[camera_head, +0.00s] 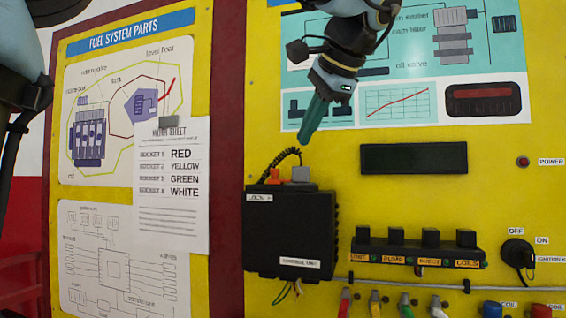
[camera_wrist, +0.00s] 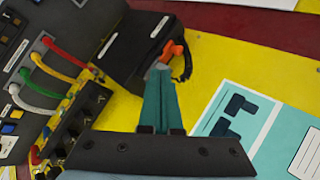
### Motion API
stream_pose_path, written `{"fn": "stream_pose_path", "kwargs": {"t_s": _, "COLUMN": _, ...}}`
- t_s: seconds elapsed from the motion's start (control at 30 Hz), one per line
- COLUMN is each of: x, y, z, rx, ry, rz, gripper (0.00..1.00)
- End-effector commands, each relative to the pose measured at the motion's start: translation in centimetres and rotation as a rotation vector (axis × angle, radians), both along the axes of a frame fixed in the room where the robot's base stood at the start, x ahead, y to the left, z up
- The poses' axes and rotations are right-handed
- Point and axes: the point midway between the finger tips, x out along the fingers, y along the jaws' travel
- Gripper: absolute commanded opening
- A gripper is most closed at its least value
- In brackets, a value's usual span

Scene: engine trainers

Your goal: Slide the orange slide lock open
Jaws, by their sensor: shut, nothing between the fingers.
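The orange slide lock (camera_head: 274,176) is a small part on top of the black control box (camera_head: 290,235), near its left end. A grey connector piece (camera_head: 300,175) sits to its right. My gripper (camera_head: 306,138) has green fingers pressed together, pointing down, above the box and apart from it in the head view. In the wrist view the orange lock (camera_wrist: 174,50) shows just beyond the fingertips (camera_wrist: 158,72), which overlap part of the grey piece. Contact cannot be judged there. Nothing is held.
A black cable (camera_head: 286,155) loops behind the lock. A row of black switches (camera_head: 415,240) and coloured plugs (camera_head: 375,303) lie right of and below the box. A dark display (camera_head: 414,159) is on the yellow panel.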

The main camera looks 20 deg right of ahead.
Motion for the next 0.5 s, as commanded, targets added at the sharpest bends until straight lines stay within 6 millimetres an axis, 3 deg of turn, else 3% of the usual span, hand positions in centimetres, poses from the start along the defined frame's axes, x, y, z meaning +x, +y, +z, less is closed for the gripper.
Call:
{"fn": "stream_pose_path", "kwargs": {"t_s": 0.37, "x": 5.6, "y": 0.3, "z": -5.3, "rx": 0.003, "ry": 0.001, "rz": 0.003, "gripper": 0.0}}
{"fn": "stream_pose_path", "kwargs": {"t_s": 0.5, "x": 7.7, "y": 0.3, "z": -5.2, "rx": 0.001, "ry": 0.001, "rz": 0.004, "gripper": 0.0}}
